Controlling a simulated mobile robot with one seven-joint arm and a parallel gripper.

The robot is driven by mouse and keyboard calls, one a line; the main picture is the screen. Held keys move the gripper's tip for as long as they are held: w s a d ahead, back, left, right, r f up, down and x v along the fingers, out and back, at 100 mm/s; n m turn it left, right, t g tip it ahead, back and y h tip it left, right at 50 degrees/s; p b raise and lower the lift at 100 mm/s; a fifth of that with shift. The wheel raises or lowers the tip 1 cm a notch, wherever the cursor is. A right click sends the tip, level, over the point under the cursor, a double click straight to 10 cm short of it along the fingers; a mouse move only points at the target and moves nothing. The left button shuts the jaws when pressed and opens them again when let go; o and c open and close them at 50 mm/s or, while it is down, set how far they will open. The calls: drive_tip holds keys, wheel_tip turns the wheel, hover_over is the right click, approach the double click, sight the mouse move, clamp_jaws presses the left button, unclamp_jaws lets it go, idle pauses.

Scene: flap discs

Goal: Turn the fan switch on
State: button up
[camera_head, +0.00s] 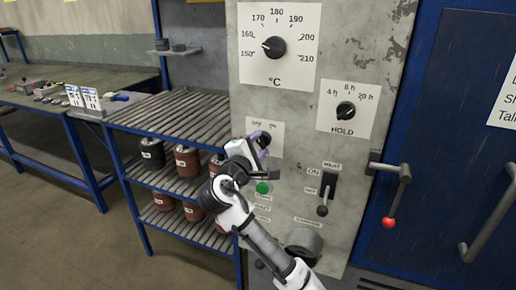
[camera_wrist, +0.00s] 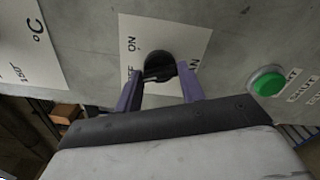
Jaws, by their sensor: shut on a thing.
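The fan switch is a black rotary knob (camera_wrist: 160,64) on a white plate (camera_wrist: 172,32) with the letters OFF, ON and a partly covered FAN label. In the wrist view its pointer bar seems to lie towards the OFF side, but the fingers partly cover it. My gripper (camera_wrist: 160,83) has its purple fingers on either side of the knob and is shut on it.
A green button (camera_head: 263,187) sits just below my gripper. To the right are the black HOLD knob (camera_head: 345,110) and a lever switch (camera_head: 324,196). The temperature dial (camera_head: 274,47) is above. A slatted rack (camera_head: 180,125) stands left; a red-tipped door handle (camera_head: 390,205) is right.

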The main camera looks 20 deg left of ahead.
drive_tip(key=m+b, duration=0.2)
drive_tip(key=m, duration=0.3)
drive_tip(key=shift+a+f, duration=0.1)
drive_tip(key=shift+f, duration=0.05)
drive_tip(key=m+b, duration=0.1)
drive_tip(key=m, duration=0.4)
drive_tip(key=shift+m, duration=0.3)
idle(0.3)
drive_tip(key=o, duration=1)
drive_tip(key=shift+s, duration=0.1)
drive_tip(key=s+b, duration=0.2)
drive_tip(key=s, duration=1.1)
drive_tip(key=shift+s+a+b, duration=0.15)
drive_tip(key=shift+s+b, duration=0.15)
